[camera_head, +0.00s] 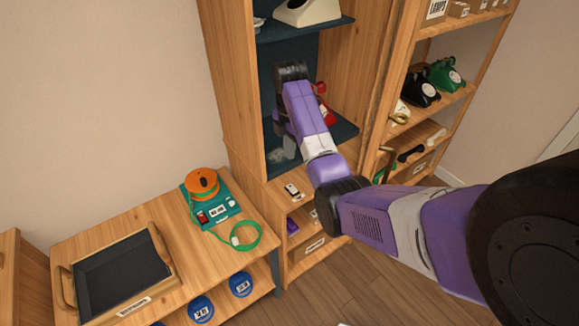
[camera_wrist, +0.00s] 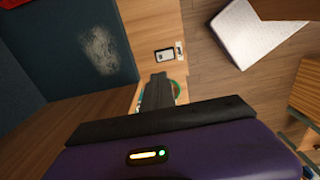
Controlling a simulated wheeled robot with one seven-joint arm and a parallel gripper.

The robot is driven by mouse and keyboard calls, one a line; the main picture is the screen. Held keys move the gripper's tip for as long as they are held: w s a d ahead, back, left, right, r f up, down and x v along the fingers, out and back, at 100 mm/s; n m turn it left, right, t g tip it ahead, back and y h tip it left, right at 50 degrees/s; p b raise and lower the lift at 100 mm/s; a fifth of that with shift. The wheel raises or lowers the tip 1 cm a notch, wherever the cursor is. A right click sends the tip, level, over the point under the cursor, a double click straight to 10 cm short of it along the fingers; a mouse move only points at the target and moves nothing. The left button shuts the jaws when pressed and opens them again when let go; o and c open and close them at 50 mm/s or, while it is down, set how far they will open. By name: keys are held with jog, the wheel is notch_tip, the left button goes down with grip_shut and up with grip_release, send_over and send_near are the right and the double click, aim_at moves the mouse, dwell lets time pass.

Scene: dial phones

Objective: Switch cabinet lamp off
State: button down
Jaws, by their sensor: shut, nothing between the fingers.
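A small pale switch plate with a dark part (camera_head: 292,190) lies on the wooden ledge at the front of the cabinet (camera_head: 225,90). It also shows in the wrist view (camera_wrist: 165,55), beyond my fingertips. Which way the switch is set is too small to tell. My gripper (camera_head: 288,147) hangs inside the cabinet's lower dark compartment, above and behind the plate, apart from it. In the wrist view my gripper (camera_wrist: 158,82) is shut and empty. No lamp can be made out in the cabinet.
A red phone (camera_head: 326,112) stands in the compartment, partly hidden by my arm. Cabinet side walls are close around my gripper.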

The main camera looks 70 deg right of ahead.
aim_at(290, 186)
notch_tip(290, 186, down, 14)
jog(key=shift+r+b, duration=0.25)
jog(key=shift+b, duration=0.5)
jog(key=shift+f, duration=0.2)
jog(key=shift+s+a+r+p, duration=0.1)
jog(key=shift+s+p, duration=0.05)
jog(key=shift+p, duration=0.15)
jog(key=shift+s+a+r+p, duration=0.25)
jog(key=shift+s+p, duration=0.15)
jog(key=shift+p, duration=0.35)
jog(key=shift+s, duration=0.1)
jog(key=shift+r, duration=0.1)
